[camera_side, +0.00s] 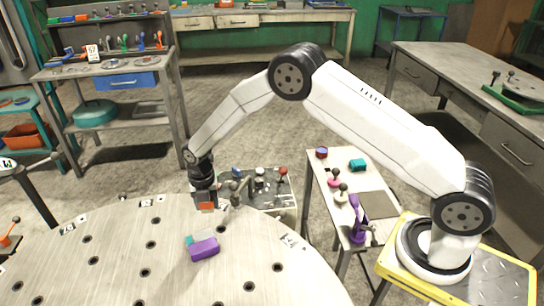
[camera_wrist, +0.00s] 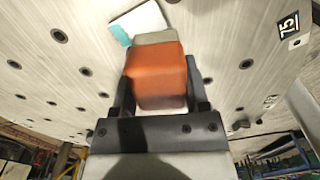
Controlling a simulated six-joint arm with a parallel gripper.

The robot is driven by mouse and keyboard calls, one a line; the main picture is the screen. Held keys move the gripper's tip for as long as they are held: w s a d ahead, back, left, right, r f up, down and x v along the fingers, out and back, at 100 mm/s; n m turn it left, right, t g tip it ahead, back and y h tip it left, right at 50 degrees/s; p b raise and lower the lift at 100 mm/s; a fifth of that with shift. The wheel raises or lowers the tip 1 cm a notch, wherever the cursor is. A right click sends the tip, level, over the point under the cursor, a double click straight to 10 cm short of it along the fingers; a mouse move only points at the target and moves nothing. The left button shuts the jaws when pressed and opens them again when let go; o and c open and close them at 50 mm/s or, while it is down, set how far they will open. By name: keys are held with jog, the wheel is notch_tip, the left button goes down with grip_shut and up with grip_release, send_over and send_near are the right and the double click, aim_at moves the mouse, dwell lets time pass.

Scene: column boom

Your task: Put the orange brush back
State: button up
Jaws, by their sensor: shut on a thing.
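The orange brush (camera_wrist: 158,75) is a blocky orange body with a grey-beige band at its far end. My gripper (camera_wrist: 158,100) is shut on it, with one dark finger on each side. In the side view, my gripper (camera_side: 206,192) points down near the far edge of the round pale table (camera_side: 110,262), and the orange brush (camera_side: 206,201) shows small at its tip. The brush appears to be above the tabletop; its exact height is hard to judge. The brush's underside is hidden.
A purple block (camera_side: 204,249) with a teal part beside it lies on the round table, nearer the camera. A grey tray of fittings (camera_side: 290,204) stands behind the gripper. A narrow bench (camera_side: 320,190) with knobs and a purple clamp (camera_side: 357,218) stands right. The table's left side is largely clear.

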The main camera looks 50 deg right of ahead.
notch_tip(320, 180, up, 7)
jog(key=shift+f, duration=0.1)
jog(key=s+d+m, duration=0.4)
jog(key=s+d, duration=0.1)
jog(key=d, duration=0.8)
jog(key=s+d+m, duration=0.4)
jog(key=d, duration=0.9)
jog(key=s+d+m, duration=0.3)
jog(key=s+d, duration=0.2)
jog(key=s, duration=0.4)
jog(key=s+d+m, duration=0.4)
jog(key=s+d, duration=0.1)
jog(key=s, duration=0.4)
jog(key=s+d+m, duration=0.3)
jog(key=s+d, duration=0.2)
jog(key=s, duration=0.4)
jog(key=shift+w+a+f, duration=0.1)
jog(key=shift+f, duration=1.25)
jog(key=shift+w+a+f, duration=0.1)
jog(key=shift+f, duration=1.2)
